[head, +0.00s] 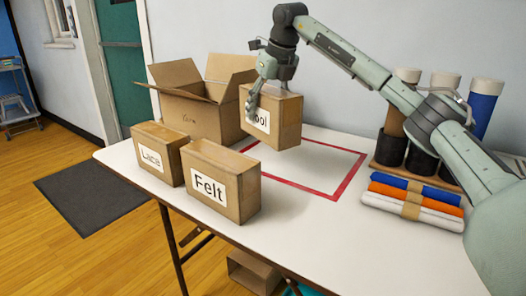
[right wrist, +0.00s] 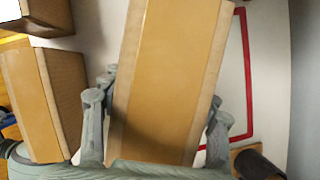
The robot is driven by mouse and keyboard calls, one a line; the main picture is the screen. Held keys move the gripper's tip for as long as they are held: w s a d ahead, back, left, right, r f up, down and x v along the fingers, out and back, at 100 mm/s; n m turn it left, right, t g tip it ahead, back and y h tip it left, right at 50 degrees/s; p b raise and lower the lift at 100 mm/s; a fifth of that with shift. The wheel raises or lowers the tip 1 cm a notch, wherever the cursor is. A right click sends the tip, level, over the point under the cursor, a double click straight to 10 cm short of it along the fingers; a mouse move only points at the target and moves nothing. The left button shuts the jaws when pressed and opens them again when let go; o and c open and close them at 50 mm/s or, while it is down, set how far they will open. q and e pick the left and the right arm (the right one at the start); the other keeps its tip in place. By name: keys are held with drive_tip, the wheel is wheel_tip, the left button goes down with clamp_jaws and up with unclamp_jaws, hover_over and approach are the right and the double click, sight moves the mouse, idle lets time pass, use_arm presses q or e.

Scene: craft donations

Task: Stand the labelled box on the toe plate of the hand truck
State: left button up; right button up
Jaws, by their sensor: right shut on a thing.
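My right gripper (head: 262,92) is shut on a brown cardboard box (head: 286,120) with a white label; the fingers cover the label's start, leaving "ool" readable. In the right wrist view the box (right wrist: 165,75) stands between the two fingers (right wrist: 158,128), its top tape strip facing the camera. The box is upright, at the left part of the red outline; it looks held just above the table, though the gap is hard to judge. I cannot make out a hand truck or its toe plate in these frames. My left gripper is not in view.
Boxes labelled "Lace" (head: 158,152) and "Felt" (head: 222,182) stand at the front left of the white table (head: 330,235). An open carton (head: 190,115) is behind them. Coloured rolls (head: 415,198) lie at right, near upright rolls (head: 443,95). The red-outlined area (head: 349,180) is mostly clear.

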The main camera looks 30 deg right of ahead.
sight(264, 128)
drive_tip(key=shift+w+f, duration=0.15)
drive_tip(key=shift+w, duration=0.15)
wheel_tip(264, 128, down, 6)
drive_tip(key=shift+s+r, duration=0.1)
drive_tip(key=shift+r, duration=0.05)
wheel_tip(264, 128, down, 3)
drive_tip(key=shift+f+b, duration=0.1)
drive_tip(key=shift+b, duration=0.2)
drive_tip(key=shift+f, duration=0.4)
drive_tip(key=o, duration=1.5)
drive_tip(key=shift+c, duration=0.2)
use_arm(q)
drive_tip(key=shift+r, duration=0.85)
